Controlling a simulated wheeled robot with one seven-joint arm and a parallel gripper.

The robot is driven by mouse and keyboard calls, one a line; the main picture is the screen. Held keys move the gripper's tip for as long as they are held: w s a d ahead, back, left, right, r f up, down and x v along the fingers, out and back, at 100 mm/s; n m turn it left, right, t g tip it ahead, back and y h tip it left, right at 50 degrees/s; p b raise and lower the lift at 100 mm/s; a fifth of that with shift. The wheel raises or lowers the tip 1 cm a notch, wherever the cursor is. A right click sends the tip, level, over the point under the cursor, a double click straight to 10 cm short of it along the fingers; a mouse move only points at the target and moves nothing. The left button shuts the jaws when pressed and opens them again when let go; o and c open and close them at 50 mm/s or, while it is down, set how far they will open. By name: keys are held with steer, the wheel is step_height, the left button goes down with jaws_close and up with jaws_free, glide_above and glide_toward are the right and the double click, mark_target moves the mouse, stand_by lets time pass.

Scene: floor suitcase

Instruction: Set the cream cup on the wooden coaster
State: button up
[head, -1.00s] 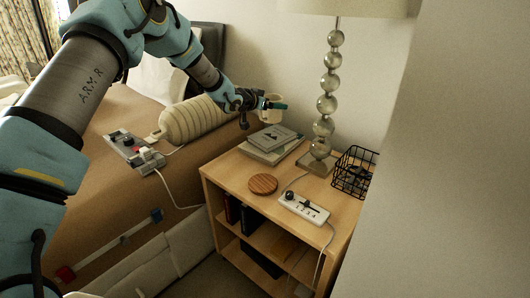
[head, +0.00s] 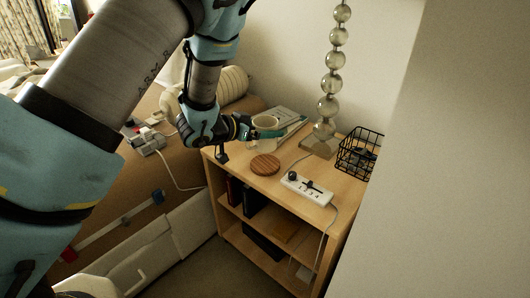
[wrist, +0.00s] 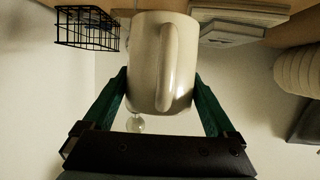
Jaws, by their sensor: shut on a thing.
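The cream cup (head: 264,134) is held in my gripper (head: 262,133) above the nightstand. In the wrist view the cup (wrist: 148,62) sits between the two green fingers of my gripper (wrist: 160,98), with its handle facing the camera. The round wooden coaster (head: 265,165) lies flat and bare on the nightstand top. In the head view the cup appears just above and behind the coaster, apart from it.
A power strip (head: 307,189) lies right of the coaster. Books (head: 289,122) lie behind the cup. A glass-ball lamp (head: 328,104) and a black wire basket (head: 358,152) stand at the back right of the nightstand (head: 239,172).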

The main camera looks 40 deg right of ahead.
mark_target(265, 146)
steer(key=shift+f, duration=3.05)
steer(key=o, duration=1.3)
steer(key=shift+f, duration=0.15)
